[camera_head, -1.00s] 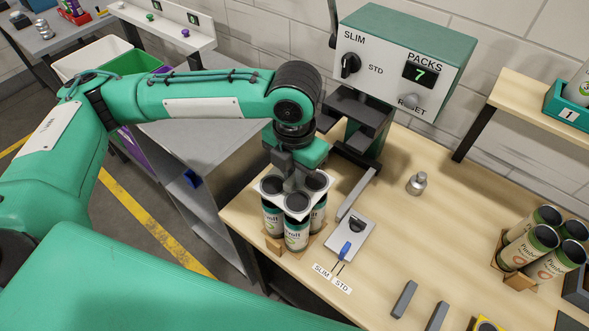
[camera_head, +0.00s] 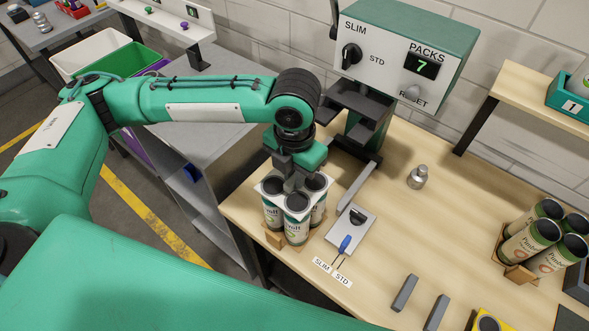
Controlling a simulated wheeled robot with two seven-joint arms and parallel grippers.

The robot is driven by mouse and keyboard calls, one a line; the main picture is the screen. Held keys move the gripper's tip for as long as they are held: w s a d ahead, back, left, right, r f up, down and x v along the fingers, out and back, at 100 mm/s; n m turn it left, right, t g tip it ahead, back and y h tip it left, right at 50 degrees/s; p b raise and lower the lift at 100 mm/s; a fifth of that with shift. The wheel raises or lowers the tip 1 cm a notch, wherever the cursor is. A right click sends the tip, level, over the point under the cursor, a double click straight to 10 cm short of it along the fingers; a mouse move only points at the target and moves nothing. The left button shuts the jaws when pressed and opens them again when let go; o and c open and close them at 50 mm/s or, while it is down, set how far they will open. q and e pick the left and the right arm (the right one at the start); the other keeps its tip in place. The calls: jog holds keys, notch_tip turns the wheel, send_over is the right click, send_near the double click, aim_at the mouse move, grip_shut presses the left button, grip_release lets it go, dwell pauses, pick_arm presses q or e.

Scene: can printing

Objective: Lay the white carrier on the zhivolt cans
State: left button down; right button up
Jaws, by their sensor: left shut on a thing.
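The white carrier (camera_head: 284,204) is a thin plate with round openings. It lies at the tops of the zhivolt cans (camera_head: 297,232), and dark can tops show through its openings. The cans are white and green, stand upright in a close group on a wooden base (camera_head: 273,240), and have only part of their lettering visible. My left gripper (camera_head: 293,184) points down, shut on the middle of the carrier. The gripper and arm hide the back of the group, so I cannot tell whether the carrier is fully seated. My right gripper is out of view.
A slim/std lever plate (camera_head: 352,228) and grey machine arm (camera_head: 358,187) stand close to the right. The counter box (camera_head: 410,50) reads 7 packs. A metal weight (camera_head: 418,177) and tilted green cans (camera_head: 530,240) are farther right.

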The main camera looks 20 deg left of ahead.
pick_arm(q)
jog(key=c, duration=1.3)
grip_release()
notch_tip(320, 180, up, 14)
jog(key=b, duration=0.2)
jog(key=shift+f, duration=0.15)
